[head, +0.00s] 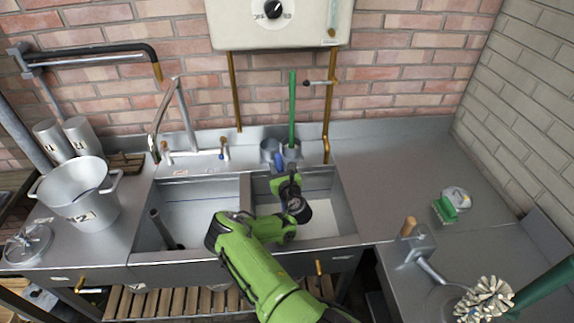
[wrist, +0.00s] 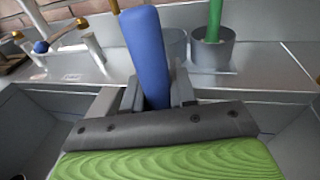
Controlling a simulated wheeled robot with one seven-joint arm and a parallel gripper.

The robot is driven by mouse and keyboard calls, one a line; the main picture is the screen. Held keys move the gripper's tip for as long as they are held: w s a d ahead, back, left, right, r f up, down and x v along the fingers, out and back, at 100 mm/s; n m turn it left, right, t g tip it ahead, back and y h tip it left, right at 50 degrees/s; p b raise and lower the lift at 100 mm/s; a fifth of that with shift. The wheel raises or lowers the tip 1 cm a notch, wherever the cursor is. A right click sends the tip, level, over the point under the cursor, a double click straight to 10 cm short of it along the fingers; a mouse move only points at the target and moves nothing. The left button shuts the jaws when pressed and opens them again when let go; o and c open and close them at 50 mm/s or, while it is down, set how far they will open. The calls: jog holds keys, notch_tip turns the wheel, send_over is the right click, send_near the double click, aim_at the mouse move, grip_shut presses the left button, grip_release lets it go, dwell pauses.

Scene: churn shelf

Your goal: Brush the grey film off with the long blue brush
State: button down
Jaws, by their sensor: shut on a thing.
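My gripper (head: 283,178) is over the back of the right sink basin, in front of two grey cups. It is shut on a blue handle (wrist: 145,45), taken to be the long blue brush; it is a small blue patch in the head view (head: 278,161). The handle stands nearly upright, leaning slightly, between the fingers in the wrist view (wrist: 157,92). Its bristle end cannot be seen. A long green handle (head: 292,105) stands in the right grey cup (head: 291,152). The left grey cup (head: 269,148) is partly behind the blue handle. I cannot make out the grey film.
A two-basin sink (head: 195,217) has a tap (head: 186,110) behind its left basin. A numbered pot (head: 80,205) stands left. Pipes run down the wall.

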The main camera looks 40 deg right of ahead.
jog(key=shift+w+a+p, duration=0.8)
jog(key=shift+w+p, duration=0.25)
jog(key=shift+w, duration=1.95)
jog(key=shift+s+d+b, duration=1)
jog(key=shift+s+d, duration=2.9)
jog(key=shift+d, duration=1.8)
jog(key=shift+w+a+p, duration=1.2)
jog(key=shift+w+a, duration=2.75)
jog(key=shift+a, duration=1.8)
jog(key=shift+s+d+b, duration=0.15)
jog(key=shift+s+d, duration=0.1)
jog(key=shift+s, duration=0.75)
jog(key=shift+s+d+b, duration=0.1)
jog(key=shift+s+d, duration=0.2)
jog(key=shift+s, duration=0.65)
jog(key=shift+s+d+b, duration=0.15)
jog(key=shift+s+d, duration=0.1)
jog(key=shift+s, duration=0.75)
notch_tip(320, 180, up, 20)
jog(key=p, duration=1.4)
